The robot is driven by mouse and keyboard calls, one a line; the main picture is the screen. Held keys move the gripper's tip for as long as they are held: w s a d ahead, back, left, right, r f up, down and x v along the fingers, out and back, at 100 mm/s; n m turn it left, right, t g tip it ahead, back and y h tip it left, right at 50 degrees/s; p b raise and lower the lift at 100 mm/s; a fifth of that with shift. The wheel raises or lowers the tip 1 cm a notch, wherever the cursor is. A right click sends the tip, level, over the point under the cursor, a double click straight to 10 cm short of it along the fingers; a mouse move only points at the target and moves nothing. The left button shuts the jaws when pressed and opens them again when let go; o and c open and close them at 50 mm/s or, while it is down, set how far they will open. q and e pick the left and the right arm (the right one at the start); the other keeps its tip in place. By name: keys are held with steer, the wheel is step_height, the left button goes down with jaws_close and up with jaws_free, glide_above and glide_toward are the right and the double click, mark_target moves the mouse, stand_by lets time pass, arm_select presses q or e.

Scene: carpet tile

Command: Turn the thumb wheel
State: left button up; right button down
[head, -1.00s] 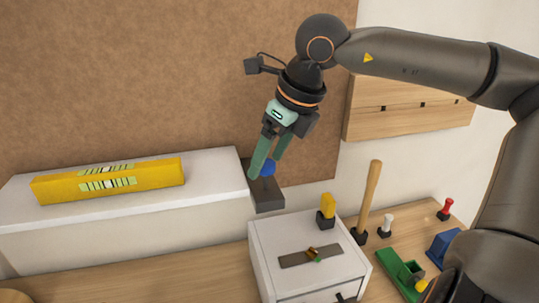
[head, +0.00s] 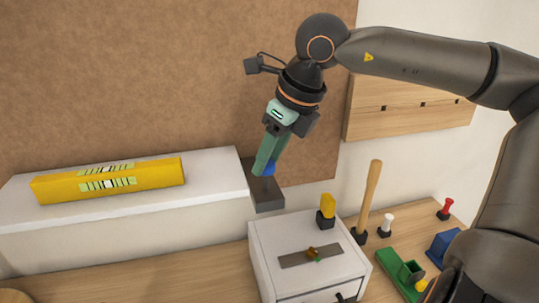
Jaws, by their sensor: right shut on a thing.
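The thumb wheel (head: 269,169) is a small blue piece above a dark grey block (head: 266,195) at the right end of the white ledge. My right gripper (head: 263,170) reaches down from above with its green fingers and is shut on the wheel. The fingers hide much of the wheel, and only part of its blue shows at their right side. My left gripper is not in view.
A yellow level (head: 110,181) lies on the white ledge (head: 215,185). Below the block stands a white cabinet (head: 310,255) with a yellow-topped piece (head: 327,205). A wooden handle (head: 368,195) stands upright beside it. Green and blue items lie at the right.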

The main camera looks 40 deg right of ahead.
steer(key=shift+n+y, duration=0.3)
steer(key=shift+n, duration=0.2)
steer(key=shift+c, duration=1.9)
jaws_free()
steer(key=v, duration=1.2)
steer(key=shift+r, duration=0.35)
steer(key=shift+f, duration=0.1)
